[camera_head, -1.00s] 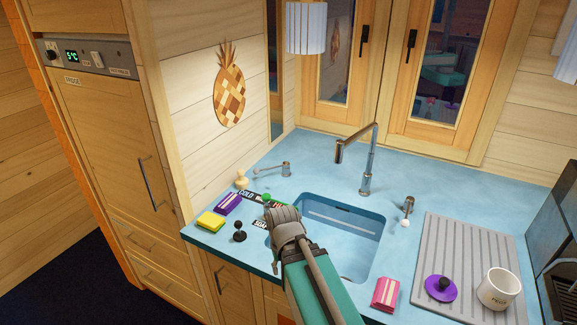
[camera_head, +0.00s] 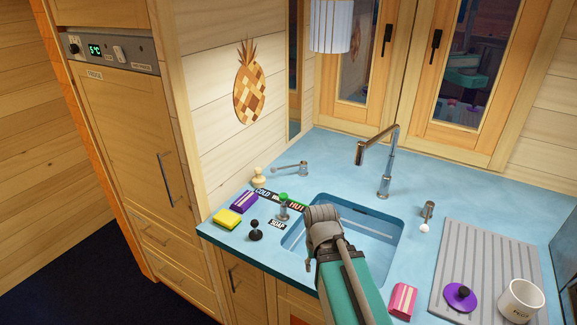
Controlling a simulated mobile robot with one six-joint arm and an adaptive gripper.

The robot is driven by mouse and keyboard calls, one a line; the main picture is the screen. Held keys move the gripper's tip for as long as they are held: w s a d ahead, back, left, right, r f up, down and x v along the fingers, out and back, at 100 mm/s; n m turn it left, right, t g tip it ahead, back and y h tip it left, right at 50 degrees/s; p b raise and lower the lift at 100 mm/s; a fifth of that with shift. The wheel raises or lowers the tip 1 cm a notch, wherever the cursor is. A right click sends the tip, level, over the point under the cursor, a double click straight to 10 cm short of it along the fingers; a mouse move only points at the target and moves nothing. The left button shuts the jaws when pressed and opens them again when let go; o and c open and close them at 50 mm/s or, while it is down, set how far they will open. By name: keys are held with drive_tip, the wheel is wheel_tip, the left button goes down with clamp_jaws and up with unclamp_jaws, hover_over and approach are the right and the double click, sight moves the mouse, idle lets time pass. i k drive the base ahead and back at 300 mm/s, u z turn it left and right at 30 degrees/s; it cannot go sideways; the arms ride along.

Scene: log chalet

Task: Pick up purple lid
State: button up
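The purple lid (camera_head: 460,297) is a round disc with a black knob on top. It lies on the grey ribbed drying mat (camera_head: 482,238) at the right of the counter, beside a white mug (camera_head: 521,301). My gripper (camera_head: 322,216) is over the left part of the sink, to the left of the lid and well apart from it. The gripper's fingers are mostly hidden behind its own wrist and arm, so its opening does not show.
The sink (camera_head: 385,240) has a tall faucet (camera_head: 385,160) behind it. A pink sponge (camera_head: 402,300) lies between the sink and mat. Yellow (camera_head: 228,218) and purple (camera_head: 243,200) sponges and a black-knobbed stopper (camera_head: 256,231) stand at the left.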

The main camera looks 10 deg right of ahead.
sight(460, 298)
drive_tip(key=k, duration=0.5)
drive_tip(key=z, duration=0.85)
drive_tip(key=i, duration=0.6)
drive_tip(key=z, duration=0.45)
